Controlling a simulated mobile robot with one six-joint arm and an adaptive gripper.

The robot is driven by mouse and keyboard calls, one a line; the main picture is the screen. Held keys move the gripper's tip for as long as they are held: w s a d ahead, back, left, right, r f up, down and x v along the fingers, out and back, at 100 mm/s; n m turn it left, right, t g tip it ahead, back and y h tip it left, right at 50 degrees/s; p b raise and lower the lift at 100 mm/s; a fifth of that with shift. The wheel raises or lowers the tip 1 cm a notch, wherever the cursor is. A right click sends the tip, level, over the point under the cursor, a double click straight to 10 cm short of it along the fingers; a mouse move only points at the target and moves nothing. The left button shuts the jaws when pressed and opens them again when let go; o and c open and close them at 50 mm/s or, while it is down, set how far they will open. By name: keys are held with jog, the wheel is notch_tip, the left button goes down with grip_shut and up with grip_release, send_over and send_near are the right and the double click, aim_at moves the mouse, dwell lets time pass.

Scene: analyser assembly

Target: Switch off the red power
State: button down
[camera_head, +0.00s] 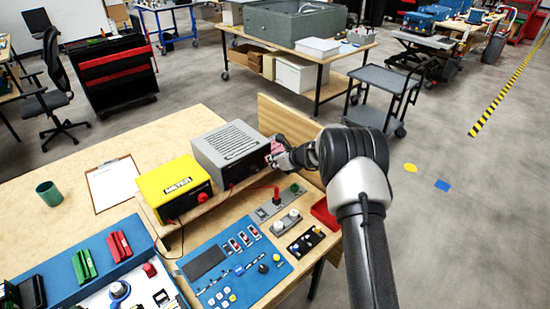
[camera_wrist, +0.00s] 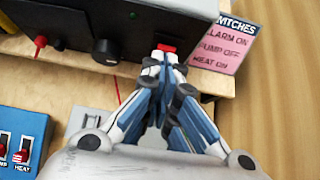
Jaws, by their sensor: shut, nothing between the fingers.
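The grey power box (camera_head: 232,150) with a slotted top stands on a wooden shelf behind the blue panel. In the wrist view its dark front (camera_wrist: 115,22) carries a red power switch (camera_wrist: 167,47), a black knob (camera_wrist: 106,52) and a small green part. My gripper (camera_wrist: 162,62) is shut and empty, with its fingertips at the red switch, just below it. I cannot tell whether they touch it or which way the switch is set. In the head view my gripper (camera_head: 278,158) is at the right end of the box's front, and the switch is hidden there.
A pink note (camera_wrist: 226,45) reading alarm on, pump off, heat on is right of the switch. A red cable (camera_head: 262,187) runs below the box. The yellow meter (camera_head: 175,187) stands left, the blue panel (camera_head: 235,265) in front, and a wooden board (camera_head: 285,120) behind.

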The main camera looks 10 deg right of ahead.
dwell(0.3)
jog(key=shift+r+p, duration=0.4)
jog(key=shift+r, duration=0.35)
jog(key=shift+s+d, duration=0.1)
